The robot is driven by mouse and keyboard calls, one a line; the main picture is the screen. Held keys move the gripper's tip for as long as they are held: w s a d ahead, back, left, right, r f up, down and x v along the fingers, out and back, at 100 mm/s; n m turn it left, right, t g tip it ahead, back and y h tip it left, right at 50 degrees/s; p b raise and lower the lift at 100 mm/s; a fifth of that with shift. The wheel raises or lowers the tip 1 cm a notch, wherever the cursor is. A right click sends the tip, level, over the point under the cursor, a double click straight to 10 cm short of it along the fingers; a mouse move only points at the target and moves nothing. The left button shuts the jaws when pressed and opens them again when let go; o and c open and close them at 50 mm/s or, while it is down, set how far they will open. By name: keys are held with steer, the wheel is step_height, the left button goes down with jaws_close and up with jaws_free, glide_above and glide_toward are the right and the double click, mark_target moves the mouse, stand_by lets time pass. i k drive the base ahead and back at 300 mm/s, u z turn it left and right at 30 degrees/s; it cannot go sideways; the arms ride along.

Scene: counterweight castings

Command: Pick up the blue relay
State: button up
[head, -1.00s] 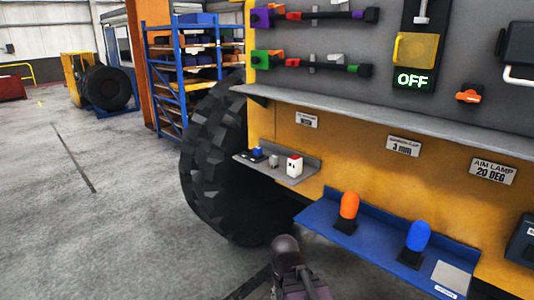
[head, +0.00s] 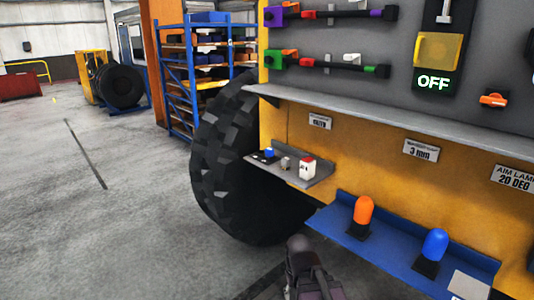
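A small blue block, which looks like the blue relay (head: 269,152), sits near the left end of the small grey shelf (head: 318,176) on the yellow panel. A small grey piece (head: 285,162) stands to its right. A white block with a red top (head: 307,169) stands farther right. A dark part of my arm shows at the bottom centre, below and in front of the shelf, apart from the relay. No fingers of my gripper can be made out.
A blue shelf (head: 352,238) lower right bears an orange lamp (head: 363,210) and a blue lamp (head: 435,244). A long grey ledge (head: 400,125) runs above the small shelf. A big tyre (head: 222,165) stands left of it. The floor at left is clear.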

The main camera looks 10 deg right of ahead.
mark_target(269, 152)
steer(key=i, duration=0.9)
